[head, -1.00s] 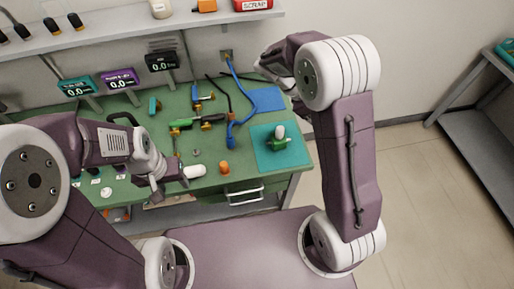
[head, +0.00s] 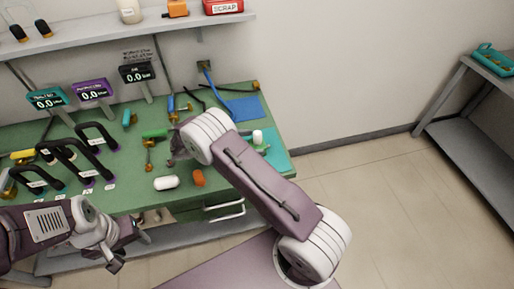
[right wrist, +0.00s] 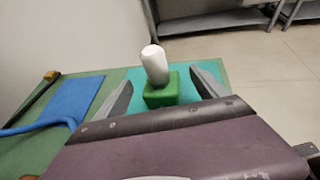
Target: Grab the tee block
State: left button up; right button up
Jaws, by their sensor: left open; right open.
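The tee block, a green block with a white rounded cylinder, is on the teal mat (head: 277,157). In the head view my right arm partly covers it, and its white end (head: 257,137) shows. In the right wrist view the green block (right wrist: 162,94) stands between the two finger tips of my right gripper (right wrist: 161,80), with the white cylinder (right wrist: 155,65) rising from it. The right gripper is open, and contact cannot be told. In the head view its fingers are hidden. My left gripper (head: 127,251) is open and empty at the lower left, in front of the bench.
A white cylinder (head: 166,183) and an orange piece (head: 198,178) lie on the green bench. A blue mat (head: 242,107) and blue hose (head: 211,83) are behind. Several black handles (head: 70,160) stand at left. Gauges (head: 138,73) line the back.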

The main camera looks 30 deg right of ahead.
aim_at(264, 142)
jog(key=x, duration=0.6)
jog(key=shift+p, duration=0.3)
grip_shut()
